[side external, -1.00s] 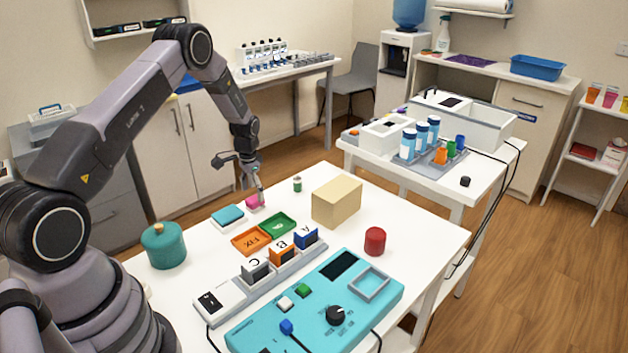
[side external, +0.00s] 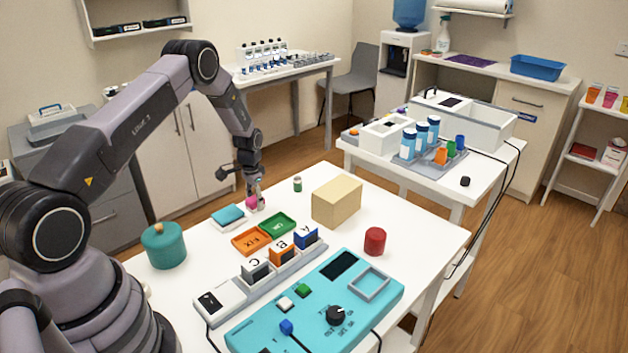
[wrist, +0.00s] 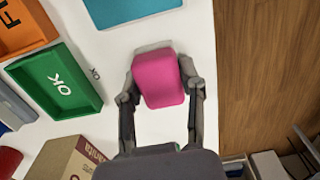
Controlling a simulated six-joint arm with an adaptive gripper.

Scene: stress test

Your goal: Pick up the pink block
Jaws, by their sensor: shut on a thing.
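The pink block (wrist: 158,80) is between the two fingers of my gripper (wrist: 160,92) in the wrist view, with a finger against each side. In the side external view the pink block (side external: 252,203) shows partly, behind the fingertips of my gripper (side external: 256,199), at the far edge of the white table. My gripper points down and is shut on the block. I cannot tell whether the block touches the table.
The orange FIX tray (side external: 250,241) and green OK tray (side external: 278,226) are in front. A small green cylinder (side external: 297,184) and a tan box (side external: 337,202) stand to the right. The table edge is close behind.

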